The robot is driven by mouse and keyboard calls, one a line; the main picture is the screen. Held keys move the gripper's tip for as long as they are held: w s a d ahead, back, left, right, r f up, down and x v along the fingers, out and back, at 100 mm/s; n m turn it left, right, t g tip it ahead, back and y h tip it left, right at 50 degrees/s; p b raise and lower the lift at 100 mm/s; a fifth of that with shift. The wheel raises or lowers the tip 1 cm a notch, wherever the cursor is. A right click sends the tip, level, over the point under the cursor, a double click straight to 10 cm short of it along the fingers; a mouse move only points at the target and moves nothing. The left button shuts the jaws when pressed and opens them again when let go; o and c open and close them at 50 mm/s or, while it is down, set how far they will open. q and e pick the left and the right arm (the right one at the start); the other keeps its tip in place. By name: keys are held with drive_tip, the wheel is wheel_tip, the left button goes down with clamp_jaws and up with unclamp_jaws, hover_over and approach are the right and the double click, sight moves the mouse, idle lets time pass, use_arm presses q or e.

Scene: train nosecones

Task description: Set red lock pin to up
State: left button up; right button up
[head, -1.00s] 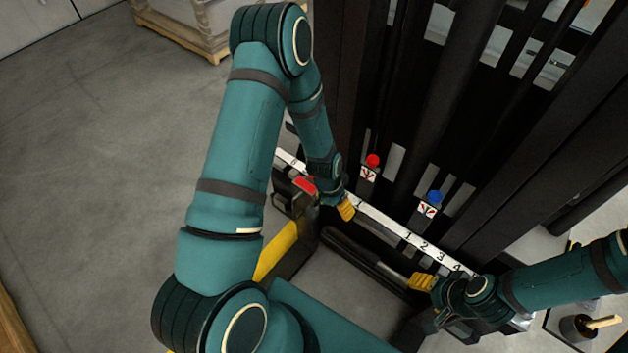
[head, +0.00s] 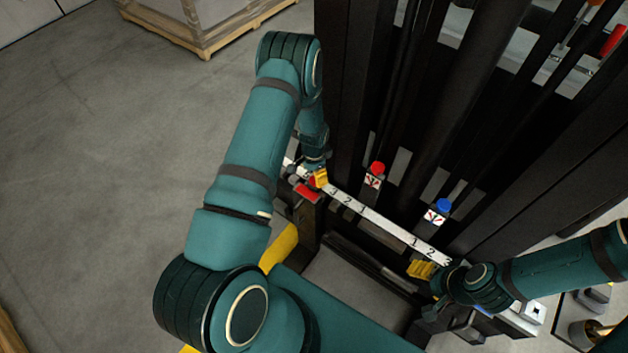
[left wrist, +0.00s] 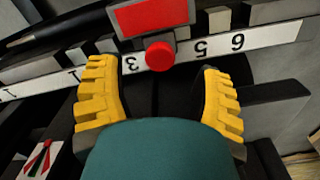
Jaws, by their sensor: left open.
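A round red pin head (left wrist: 160,55) shows in the left wrist view in front of a red block (left wrist: 152,17), at the white number scale. My left gripper (left wrist: 164,98) is open, its yellow fingers on either side of the pin's line and apart from it. In the head view the left gripper's yellow fingertip (head: 319,178) is close to the red block (head: 306,192) at the scale's left end; the pin cannot be made out there. My right gripper (head: 421,269) is at the scale's right end; its opening cannot be told.
The white number scale (head: 385,222) runs along the black frame. A red knob (head: 377,168) and a blue knob (head: 444,205) stand on posts with arrow labels behind it. Black beams crowd the right; the floor at left is clear up to a pallet (head: 205,40).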

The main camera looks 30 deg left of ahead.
use_arm(q)
drive_tip(key=shift+f, duration=1.9)
clamp_jaws()
drive_tip(key=shift+r, duration=0.1)
